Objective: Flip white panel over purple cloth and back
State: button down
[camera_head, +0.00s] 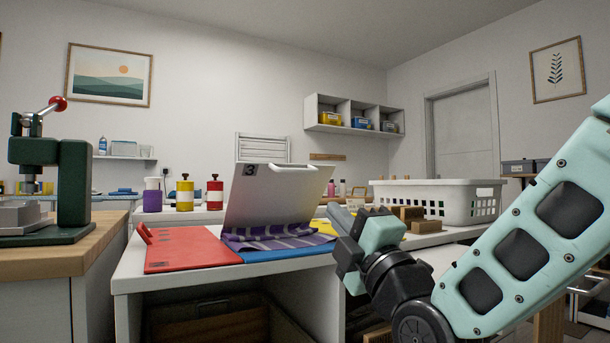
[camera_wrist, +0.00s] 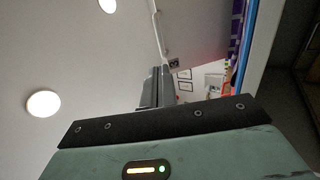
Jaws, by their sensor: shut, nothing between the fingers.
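The white panel (camera_head: 268,200) stands tilted up, leaning back, with a "3" label at its upper left and a white handle along its top edge. The purple striped cloth (camera_head: 275,236) lies bunched at the foot of the panel, partly over a blue board (camera_head: 285,251). My gripper (camera_head: 338,214) is just right of the panel, in front of the cloth's right end, with nothing in its fingers. Its fingers, shut, show in the wrist view (camera_wrist: 156,88), with the cloth (camera_wrist: 237,25) at upper right. I cannot tell whether the gripper touches the panel.
A red board (camera_head: 188,250) lies left of the cloth. A white basket (camera_head: 438,200) and wooden blocks (camera_head: 408,213) are at the right of the white table. Three coloured bottles (camera_head: 184,194) stand behind. A green press (camera_head: 70,185) stands on the left bench.

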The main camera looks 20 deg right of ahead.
aim_at(299, 172)
jog(key=p+x, duration=0.7)
jog(key=x, duration=0.5)
jog(key=shift+w+a+r, duration=0.1)
jog(key=shift+w, duration=0.15)
